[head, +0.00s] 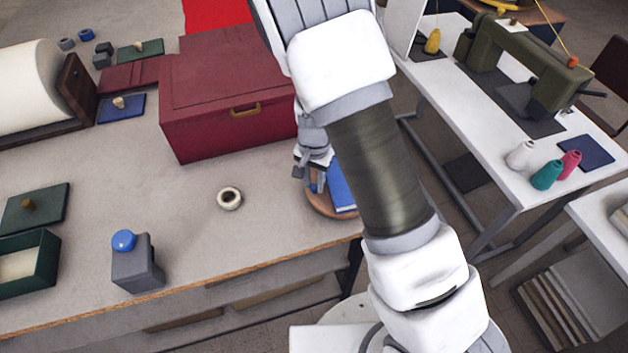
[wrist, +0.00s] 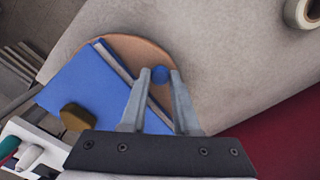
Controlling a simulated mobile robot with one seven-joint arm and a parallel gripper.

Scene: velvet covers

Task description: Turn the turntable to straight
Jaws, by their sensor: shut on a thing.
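The turntable is a round brown disc at the table's right edge, partly hidden by my arm in the head view (head: 322,207). It also shows in the wrist view (wrist: 142,48). A blue flat piece (wrist: 85,88) with a pale strip along one side lies across it, reaching past the disc's rim. It also shows in the head view (head: 341,188). An ochre knob (wrist: 77,117) sits on the blue piece. My gripper (head: 316,184) is at the disc's rim, its fingers closed around a small blue knob (wrist: 160,74).
A dark red box (head: 225,135) stands behind and left of the gripper. A cream roll (head: 229,198) lies on the open tabletop to the left. A grey bottle with a blue cap (head: 135,265) stands near the front edge. A white sewing table (head: 480,135) stands to the right across a gap.

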